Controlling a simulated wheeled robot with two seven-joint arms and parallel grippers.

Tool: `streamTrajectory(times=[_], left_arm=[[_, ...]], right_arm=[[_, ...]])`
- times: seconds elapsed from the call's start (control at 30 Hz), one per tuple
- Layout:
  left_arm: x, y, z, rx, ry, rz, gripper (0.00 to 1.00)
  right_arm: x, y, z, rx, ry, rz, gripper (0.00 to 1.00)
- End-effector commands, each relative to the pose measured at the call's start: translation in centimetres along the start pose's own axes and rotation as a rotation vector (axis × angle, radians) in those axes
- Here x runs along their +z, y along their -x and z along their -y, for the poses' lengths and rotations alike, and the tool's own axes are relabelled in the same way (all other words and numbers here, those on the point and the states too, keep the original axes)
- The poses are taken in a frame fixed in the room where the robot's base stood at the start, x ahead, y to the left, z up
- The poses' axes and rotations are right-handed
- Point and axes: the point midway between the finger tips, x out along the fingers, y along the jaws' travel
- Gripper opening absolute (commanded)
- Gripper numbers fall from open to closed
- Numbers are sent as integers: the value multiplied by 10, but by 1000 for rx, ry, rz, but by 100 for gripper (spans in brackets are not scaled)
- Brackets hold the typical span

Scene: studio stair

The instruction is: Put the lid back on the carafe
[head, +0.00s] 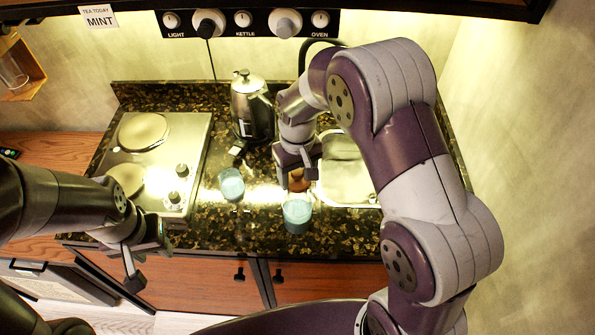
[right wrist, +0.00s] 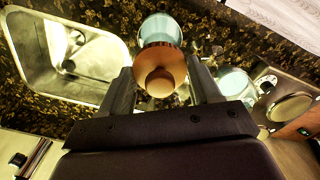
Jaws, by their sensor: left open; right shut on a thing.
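The brown wooden lid, with a round knob, is held in my right gripper (head: 297,174). In the right wrist view the lid (right wrist: 160,62) sits between the two fingers. Just in front of it stands a teal vessel (head: 297,214), which also shows beyond the lid in the right wrist view (right wrist: 160,27). It looks like the carafe; the lid and the vessel overlap there, and I cannot tell whether they touch. A second teal vessel (head: 231,185) stands to the left. My left gripper (head: 131,270) is open and empty, low at the counter's front edge.
A metal kettle (head: 252,108) stands at the back of the counter. The hob (head: 190,135) is at left, and the sink (head: 345,180) is at right, partly behind my right arm. Bare dark stone counter lies in front of and between the vessels.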

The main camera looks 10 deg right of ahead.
Motion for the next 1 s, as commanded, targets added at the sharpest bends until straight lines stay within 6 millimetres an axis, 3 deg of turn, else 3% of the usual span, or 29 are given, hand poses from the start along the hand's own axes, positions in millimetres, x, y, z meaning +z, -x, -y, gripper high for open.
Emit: streamTrajectory(times=[0.9, 0.93, 1.0], left_arm=[[0, 3, 0, 0, 0, 0, 43], [0, 3, 0, 0, 0, 0, 43], [0, 3, 0, 0, 0, 0, 43]], right_arm=[[0, -2, 0, 0, 0, 1, 34], [0, -2, 0, 0, 0, 1, 66], [0, -2, 0, 0, 0, 1, 89]])
